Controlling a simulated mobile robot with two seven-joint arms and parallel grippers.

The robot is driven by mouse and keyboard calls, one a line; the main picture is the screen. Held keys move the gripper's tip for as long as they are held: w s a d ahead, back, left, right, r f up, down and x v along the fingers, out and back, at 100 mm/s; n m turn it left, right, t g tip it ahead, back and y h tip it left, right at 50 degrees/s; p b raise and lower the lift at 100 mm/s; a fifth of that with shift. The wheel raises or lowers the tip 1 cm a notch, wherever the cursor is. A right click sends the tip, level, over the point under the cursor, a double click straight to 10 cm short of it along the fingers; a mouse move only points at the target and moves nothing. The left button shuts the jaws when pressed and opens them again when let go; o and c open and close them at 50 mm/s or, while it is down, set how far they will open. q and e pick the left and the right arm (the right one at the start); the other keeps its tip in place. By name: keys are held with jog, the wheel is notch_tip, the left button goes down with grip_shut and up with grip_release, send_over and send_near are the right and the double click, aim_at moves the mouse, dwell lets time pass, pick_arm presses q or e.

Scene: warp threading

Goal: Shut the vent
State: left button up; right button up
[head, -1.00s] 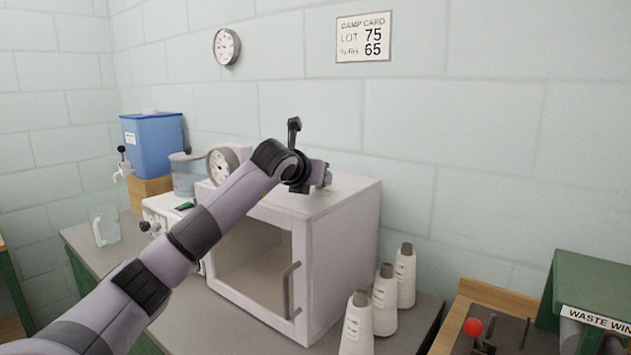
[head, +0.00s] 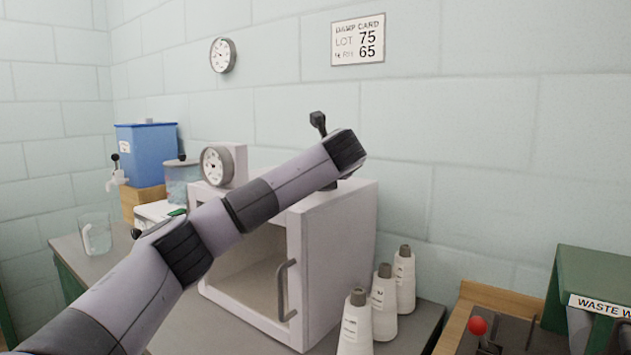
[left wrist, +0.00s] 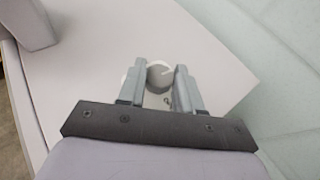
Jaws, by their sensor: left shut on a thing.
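The vent appears to be the grey round knob (left wrist: 158,77) with a pale mark on it, on the white top of the cabinet (head: 345,235). My left gripper (left wrist: 159,72) has one finger on each side of this knob in the left wrist view and is shut on it. In the head view my left forearm and wrist cross in front of the cabinet top and hide the knob and the fingers. My right gripper is not in view.
A gauge (head: 215,166) stands at the cabinet's left. Several thread cones, one here (head: 356,325), stand right of the cabinet. A glass jug (head: 96,236) and a blue tank (head: 150,153) are at left, a green waste bin (head: 590,275) at right.

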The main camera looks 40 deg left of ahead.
pick_arm(q)
jog(key=shift+f+n+g+y, duration=0.1)
jog(key=shift+n+g+y, duration=0.2)
jog(key=shift+n+g, duration=0.45)
jog(key=o, duration=1)
jog(key=shift+o, duration=0.2)
jog(key=shift+d, duration=0.1)
jog(key=shift+d+b, duration=0.2)
jog(key=shift+b, duration=0.15)
jog(key=b+v, duration=0.1)
jog(key=v, duration=0.5)
jog(key=shift+s+d+r, duration=0.2)
jog(key=shift+d, duration=0.05)
